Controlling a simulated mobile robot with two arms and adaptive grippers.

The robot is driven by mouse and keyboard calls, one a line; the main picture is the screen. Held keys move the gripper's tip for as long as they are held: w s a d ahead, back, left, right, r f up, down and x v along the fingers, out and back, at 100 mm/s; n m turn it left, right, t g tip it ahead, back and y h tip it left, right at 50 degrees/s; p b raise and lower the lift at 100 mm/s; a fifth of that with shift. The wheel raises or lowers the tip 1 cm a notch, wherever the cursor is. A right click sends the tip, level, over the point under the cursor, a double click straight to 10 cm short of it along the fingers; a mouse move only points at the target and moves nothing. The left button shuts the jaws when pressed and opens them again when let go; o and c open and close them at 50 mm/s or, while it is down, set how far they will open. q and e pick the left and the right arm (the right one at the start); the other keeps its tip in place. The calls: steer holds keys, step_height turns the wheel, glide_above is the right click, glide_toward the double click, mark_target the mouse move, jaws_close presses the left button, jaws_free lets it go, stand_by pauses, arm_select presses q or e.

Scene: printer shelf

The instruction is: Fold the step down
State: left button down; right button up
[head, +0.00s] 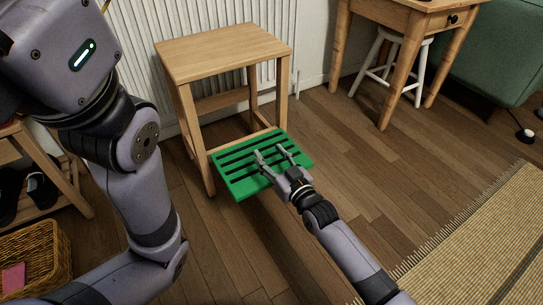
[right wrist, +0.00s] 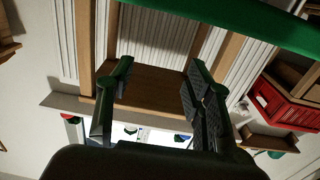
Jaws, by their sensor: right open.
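The step stool (head: 222,50) is pale wood and stands upright against the radiator. Its green slatted step (head: 238,188) sticks out low from the front, looking close to level in the head view. My right gripper (head: 269,151) is open, its two fingers apart over the step's right half. I cannot tell whether they touch it. In the right wrist view the open fingers (right wrist: 155,90) have no object clearly held between them, with a wooden panel behind. A green strip, likely the step's edge (right wrist: 230,22), crosses the top there. My left arm fills the left side; its gripper is out of view.
A white radiator (head: 190,18) is behind the stool. A wooden desk (head: 405,15) with a white stool (head: 385,65) stands back right, near a green sofa (head: 500,60). A shoe rack and wicker basket (head: 35,258) are at left. Floor right of the step is clear.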

steer(key=o, duration=1)
steer(key=shift+c, duration=0.2)
steer(key=v, duration=1.2)
steer(key=shift+r, duration=0.15)
